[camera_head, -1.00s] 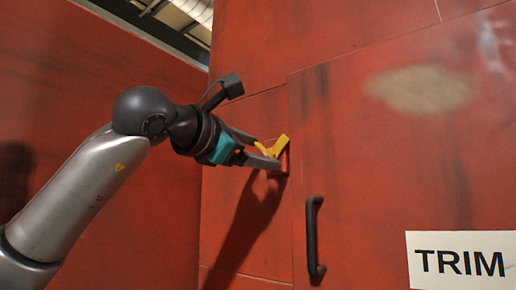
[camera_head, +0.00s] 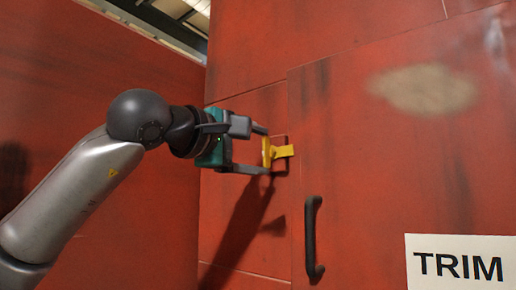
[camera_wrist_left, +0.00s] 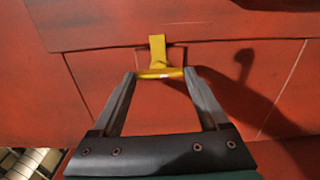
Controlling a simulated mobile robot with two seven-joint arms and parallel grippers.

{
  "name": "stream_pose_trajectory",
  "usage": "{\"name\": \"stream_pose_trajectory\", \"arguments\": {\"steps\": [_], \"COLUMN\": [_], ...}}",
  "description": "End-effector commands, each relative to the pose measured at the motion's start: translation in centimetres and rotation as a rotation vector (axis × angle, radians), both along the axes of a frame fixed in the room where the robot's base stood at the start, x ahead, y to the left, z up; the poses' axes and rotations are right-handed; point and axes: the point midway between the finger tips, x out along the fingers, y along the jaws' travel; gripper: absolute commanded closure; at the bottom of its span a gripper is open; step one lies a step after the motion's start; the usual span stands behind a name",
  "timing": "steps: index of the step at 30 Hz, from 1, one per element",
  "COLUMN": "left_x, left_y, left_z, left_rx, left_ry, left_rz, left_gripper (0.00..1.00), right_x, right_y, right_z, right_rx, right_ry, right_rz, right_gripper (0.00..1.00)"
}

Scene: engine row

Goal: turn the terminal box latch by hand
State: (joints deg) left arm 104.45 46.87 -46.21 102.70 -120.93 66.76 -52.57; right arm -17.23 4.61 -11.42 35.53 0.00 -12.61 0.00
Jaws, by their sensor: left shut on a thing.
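The yellow latch (camera_head: 283,152) sits on the red panel at the left edge of the door marked TRIM. In the head view its arm points right, across the door's edge. My left gripper (camera_head: 267,152) comes from the left and is shut on the latch's yellow grip. In the left wrist view the left gripper (camera_wrist_left: 160,73) has one finger at each end of the latch's crossbar (camera_wrist_left: 160,73), and the latch plate (camera_wrist_left: 157,49) rises beyond it. My right gripper is not in view.
A black vertical door handle (camera_head: 313,238) stands out from the door (camera_head: 400,170), below and right of the latch. A white TRIM label (camera_head: 461,265) is at the lower right. A red wall (camera_head: 110,100) stands at the left, behind my arm.

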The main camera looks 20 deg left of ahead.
Motion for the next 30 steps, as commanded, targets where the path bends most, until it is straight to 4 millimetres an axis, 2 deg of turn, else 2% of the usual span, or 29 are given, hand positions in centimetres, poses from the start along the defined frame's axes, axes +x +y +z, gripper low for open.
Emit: {"name": "stream_pose_trajectory", "arguments": {"steps": [18,19,24,30], "left_x": [0.02,0.03,0.03,0.03], "left_y": [-0.20,-0.19,-0.14,-0.09], "left_z": [-0.57,-0.57,-0.43,-0.27], "left_rx": [0.046,0.046,0.042,0.040], "left_ry": [-0.001,-0.001,-0.004,-0.007], "left_rz": [-0.003,-0.003,-0.002,-0.001], "left_gripper": [0.79,0.20,0.01,0.00], "right_x": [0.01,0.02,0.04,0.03], "right_y": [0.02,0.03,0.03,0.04], "right_z": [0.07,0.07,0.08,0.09], "right_rx": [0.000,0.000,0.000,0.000], "right_ry": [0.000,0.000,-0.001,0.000], "right_rz": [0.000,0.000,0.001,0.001], "right_gripper": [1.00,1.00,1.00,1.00]}}
